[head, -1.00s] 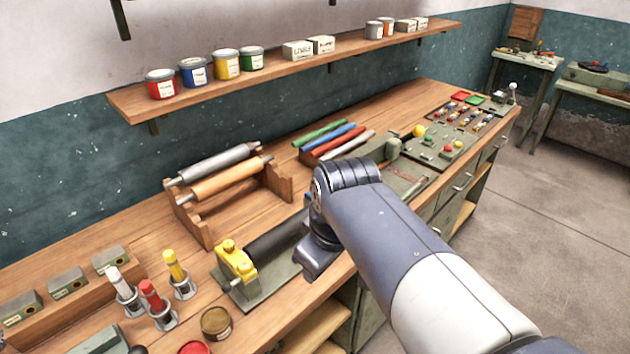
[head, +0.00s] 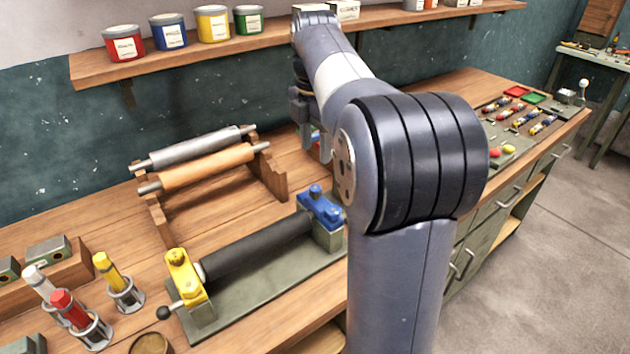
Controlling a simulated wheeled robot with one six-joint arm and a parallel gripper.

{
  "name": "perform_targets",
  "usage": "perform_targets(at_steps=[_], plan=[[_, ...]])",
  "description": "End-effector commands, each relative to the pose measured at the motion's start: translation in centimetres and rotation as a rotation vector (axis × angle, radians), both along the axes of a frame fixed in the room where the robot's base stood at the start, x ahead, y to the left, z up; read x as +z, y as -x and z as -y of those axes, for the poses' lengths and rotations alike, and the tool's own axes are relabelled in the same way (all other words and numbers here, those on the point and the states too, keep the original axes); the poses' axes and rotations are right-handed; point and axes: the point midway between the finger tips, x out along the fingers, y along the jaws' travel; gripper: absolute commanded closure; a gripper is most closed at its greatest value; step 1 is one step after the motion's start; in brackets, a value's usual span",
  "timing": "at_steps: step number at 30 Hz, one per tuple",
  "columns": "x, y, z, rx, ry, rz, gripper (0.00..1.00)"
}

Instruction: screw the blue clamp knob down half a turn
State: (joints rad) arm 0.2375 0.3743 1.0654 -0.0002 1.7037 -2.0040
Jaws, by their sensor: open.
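The blue clamp knob (head: 315,191) stands on top of the blue clamp (head: 322,209) at the right end of a black roller (head: 258,250) in a green-grey bed. A yellow clamp (head: 183,274) holds the roller's left end. My gripper (head: 316,151) is open, pointing down, and appears above and behind the blue knob in the picture, apart from it. Nothing shows between its fingers. My arm covers the area just right of the blue clamp.
A rack with a grey roller (head: 205,147) and an orange roller (head: 215,169) stands behind the bed. Ink tubes in holders (head: 122,285) stand at left. A shelf with paint tins (head: 213,24) runs along the wall, with my forearm close to it.

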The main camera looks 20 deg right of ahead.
Motion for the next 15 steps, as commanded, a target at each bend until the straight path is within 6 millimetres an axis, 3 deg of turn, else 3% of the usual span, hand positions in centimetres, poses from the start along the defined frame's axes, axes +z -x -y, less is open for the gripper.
perform_targets(at_steps=[9,15], plan=[[-5.9,0.1,0.0,-0.002,-0.001,-0.002,0.53],[-8.7,0.1,0.0,-0.003,0.000,0.000,0.53]])
